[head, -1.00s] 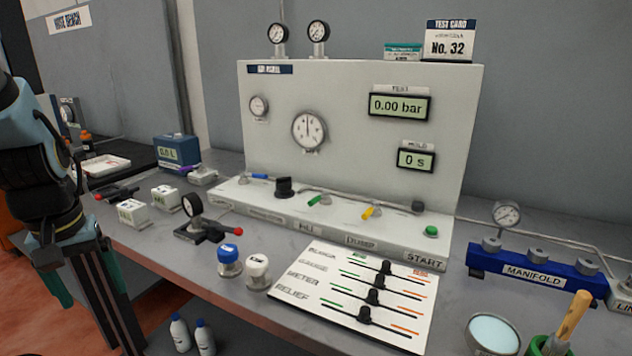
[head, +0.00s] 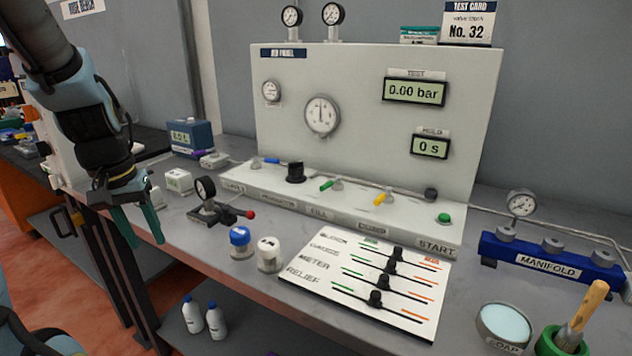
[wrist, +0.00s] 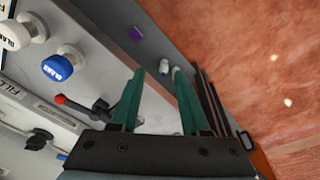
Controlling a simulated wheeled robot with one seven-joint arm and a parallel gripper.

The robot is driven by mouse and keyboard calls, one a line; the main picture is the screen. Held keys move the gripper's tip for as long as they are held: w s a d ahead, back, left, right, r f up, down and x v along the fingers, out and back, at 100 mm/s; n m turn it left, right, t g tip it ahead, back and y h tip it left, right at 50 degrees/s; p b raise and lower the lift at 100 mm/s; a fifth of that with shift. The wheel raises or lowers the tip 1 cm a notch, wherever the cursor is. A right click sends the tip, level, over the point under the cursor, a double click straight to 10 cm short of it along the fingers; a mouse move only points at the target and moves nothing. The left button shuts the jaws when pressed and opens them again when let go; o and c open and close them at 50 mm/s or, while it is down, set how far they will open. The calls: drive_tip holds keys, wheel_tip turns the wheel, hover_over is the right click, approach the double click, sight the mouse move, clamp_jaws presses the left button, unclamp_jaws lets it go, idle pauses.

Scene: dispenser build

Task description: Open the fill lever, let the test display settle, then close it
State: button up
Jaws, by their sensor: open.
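The fill lever (head: 328,186) is a small green handle on the panel's lower ledge, above the FILL label (head: 318,211). It lies tilted, its free end to the lower left. The test display (head: 415,91) at the panel's upper right reads 0.00 bar. My gripper (head: 140,222) is open and empty, pointing down at the bench's front left edge, well left of the lever. In the wrist view its two green fingers (wrist: 158,75) are apart with nothing between them; I cannot make out the green lever there.
A gauge fitting with a red-tipped handle (head: 220,211) and blue (head: 240,240) and white (head: 269,253) caps stand between gripper and panel front. A yellow lever (head: 382,198), black knob (head: 295,172) and green START button (head: 444,217) share the ledge. The hold display (head: 430,146) reads 0 s.

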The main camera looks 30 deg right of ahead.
drive_tip(key=w+d+m+h, duration=0.1)
drive_tip(key=w+d, duration=0.1)
drive_tip(key=d, duration=0.3)
drive_tip(key=w+d+r+m+g, duration=0.1)
drive_tip(key=w+d+m, duration=0.1)
drive_tip(key=d, duration=0.3)
drive_tip(key=w+d+m+h, duration=0.1)
drive_tip(key=w+d+m, duration=0.1)
drive_tip(key=d, duration=0.3)
drive_tip(key=shift+w+r+g+h+b, duration=0.2)
drive_tip(key=shift+w+g+h+b, duration=0.1)
drive_tip(key=shift+w+b, duration=0.1)
drive_tip(key=c, duration=0.4)
drive_tip(key=d+r+m+h, duration=0.1)
drive_tip(key=d, duration=0.3)
drive_tip(key=w+d+r+m+g+h, duration=0.1)
drive_tip(key=d+r+m, duration=0.1)
drive_tip(key=d, duration=0.3)
drive_tip(key=w+d+r+m+g+h, duration=0.1)
drive_tip(key=d+r, duration=0.1)
drive_tip(key=d, duration=0.2)
drive_tip(key=shift+d+r+m+h+b, duration=0.15)
drive_tip(key=shift+d+m+h+b, duration=0.15)
drive_tip(key=shift+d+b, duration=0.1)
clamp_jaws()
drive_tip(key=shift+d+r, duration=0.25)
drive_tip(key=shift+d, duration=0.05)
